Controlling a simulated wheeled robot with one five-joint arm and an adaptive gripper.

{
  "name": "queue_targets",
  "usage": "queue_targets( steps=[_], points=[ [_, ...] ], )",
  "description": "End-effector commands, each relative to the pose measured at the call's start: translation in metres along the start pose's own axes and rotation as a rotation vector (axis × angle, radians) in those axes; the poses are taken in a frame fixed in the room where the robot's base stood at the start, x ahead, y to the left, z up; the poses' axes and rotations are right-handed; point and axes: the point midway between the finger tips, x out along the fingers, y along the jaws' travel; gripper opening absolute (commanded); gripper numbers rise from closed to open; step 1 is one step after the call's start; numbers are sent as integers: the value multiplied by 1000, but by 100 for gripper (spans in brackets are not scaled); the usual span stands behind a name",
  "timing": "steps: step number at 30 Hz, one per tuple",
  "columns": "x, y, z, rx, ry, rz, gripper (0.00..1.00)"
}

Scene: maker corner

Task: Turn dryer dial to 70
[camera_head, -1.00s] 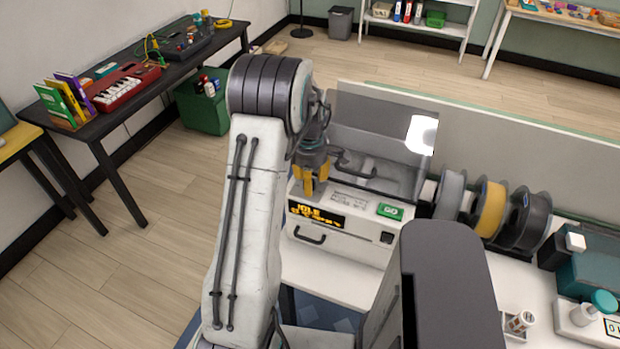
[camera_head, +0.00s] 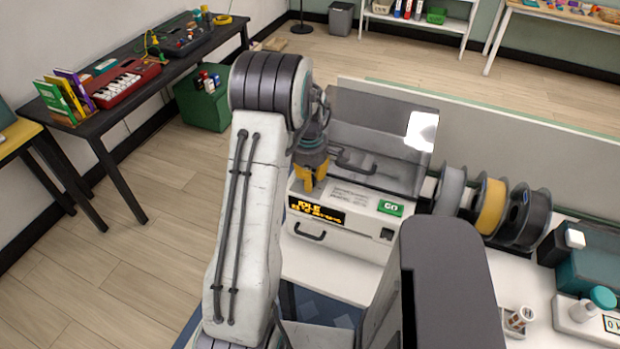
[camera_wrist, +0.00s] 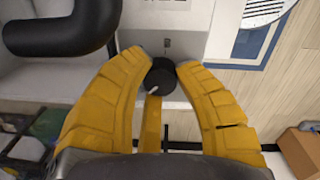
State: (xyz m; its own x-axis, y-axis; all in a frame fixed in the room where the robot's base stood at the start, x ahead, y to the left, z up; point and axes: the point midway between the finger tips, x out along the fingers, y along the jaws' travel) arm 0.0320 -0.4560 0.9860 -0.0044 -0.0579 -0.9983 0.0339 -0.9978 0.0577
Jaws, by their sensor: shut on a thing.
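My gripper (camera_head: 315,172) points down at the left end of the white machine (camera_head: 350,240), which has an orange-lettered display (camera_head: 317,211) and a green GO button (camera_head: 390,208). The display's top line reads IDLE; the lower line is too blurred to read. In the wrist view, the yellow fingers of my gripper (camera_wrist: 161,78) are closed around a small black dial (camera_wrist: 158,82) with a pale pointer mark. The pointer is aimed to the lower left in that picture. No number scale is readable there. In the head view my gripper hides the dial.
A clear lid (camera_head: 380,130) stands raised behind my gripper, and a thick black handle (camera_wrist: 60,35) is close by in the wrist view. Filament spools (camera_head: 490,207) stand to the right. A dark table (camera_head: 150,60) is at far left with open floor before it.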

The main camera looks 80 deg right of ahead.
Motion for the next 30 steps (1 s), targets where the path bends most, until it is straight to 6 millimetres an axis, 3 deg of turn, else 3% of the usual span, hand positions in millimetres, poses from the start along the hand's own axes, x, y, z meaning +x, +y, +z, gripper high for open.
queue_targets(
  steps=[5, 18, 29, 30],
  points=[
    [2, -1, 1, 12, 0, -4, 0],
    [5, -2, 1, 263, 0, -7, 0],
    [3, -4, 1, 274, -1, -11, 0],
    [3, -4, 1, 274, -1, -11, 33]
  ],
)
